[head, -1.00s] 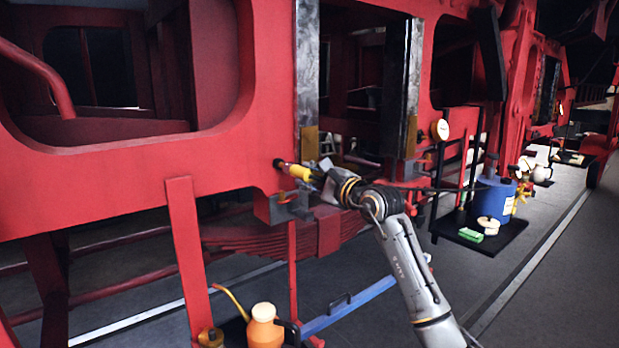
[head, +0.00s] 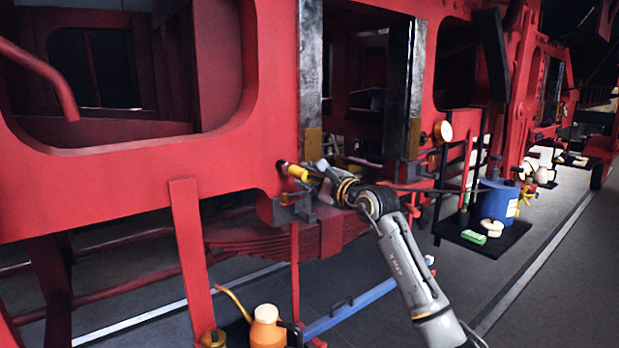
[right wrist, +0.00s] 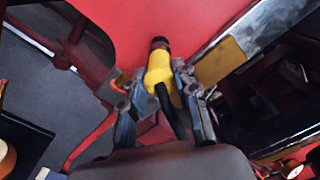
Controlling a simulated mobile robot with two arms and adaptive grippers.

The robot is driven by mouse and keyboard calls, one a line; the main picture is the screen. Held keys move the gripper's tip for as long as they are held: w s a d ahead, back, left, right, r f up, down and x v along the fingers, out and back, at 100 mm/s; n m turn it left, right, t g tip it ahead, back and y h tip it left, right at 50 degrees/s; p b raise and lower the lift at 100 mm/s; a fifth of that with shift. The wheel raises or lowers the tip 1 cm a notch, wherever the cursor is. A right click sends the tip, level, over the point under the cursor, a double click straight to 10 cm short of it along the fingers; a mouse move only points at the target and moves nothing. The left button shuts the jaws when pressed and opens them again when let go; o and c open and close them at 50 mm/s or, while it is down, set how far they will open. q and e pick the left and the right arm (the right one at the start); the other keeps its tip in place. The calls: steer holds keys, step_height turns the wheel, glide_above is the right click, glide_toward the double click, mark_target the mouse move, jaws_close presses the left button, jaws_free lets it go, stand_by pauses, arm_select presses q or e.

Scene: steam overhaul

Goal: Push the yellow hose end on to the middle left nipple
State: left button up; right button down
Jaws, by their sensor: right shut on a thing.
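The yellow hose end (head: 298,172) is up against the red frame plate at the middle of the head view. My right gripper (head: 314,176) is shut on it from the right. In the right wrist view the yellow hose end (right wrist: 158,68) sits between the two fingers of my right gripper (right wrist: 160,84), with the black hose running back from it. A short dark nipple (right wrist: 160,43) shows between the hose end and the red plate, in line with the hose end. How far the hose end covers it cannot be told. My left gripper is not in view.
A grey bracket (head: 287,207) sits just below the hose end, and a brass-coloured block (head: 312,144) is just above. An orange can (head: 267,328) stands low in front. A blue drum (head: 497,199) stands on a black tray (head: 474,238) at right.

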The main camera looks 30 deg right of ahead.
steer(key=shift+w+r, duration=0.2)
steer(key=shift+w, duration=0.15)
steer(key=shift+w, duration=0.15)
steer(key=c, duration=0.9)
jaws_free()
steer(key=shift+w+a+f, duration=0.1)
steer(key=shift+w+f, duration=0.05)
steer(key=shift+w, duration=0.05)
steer(key=shift+s, duration=0.15)
steer(key=shift+s+f, duration=0.1)
steer(key=shift+s, duration=0.5)
steer(key=s, duration=0.7)
steer(key=s+d, duration=0.1)
steer(key=s, duration=0.2)
steer(key=shift+s, duration=0.3)
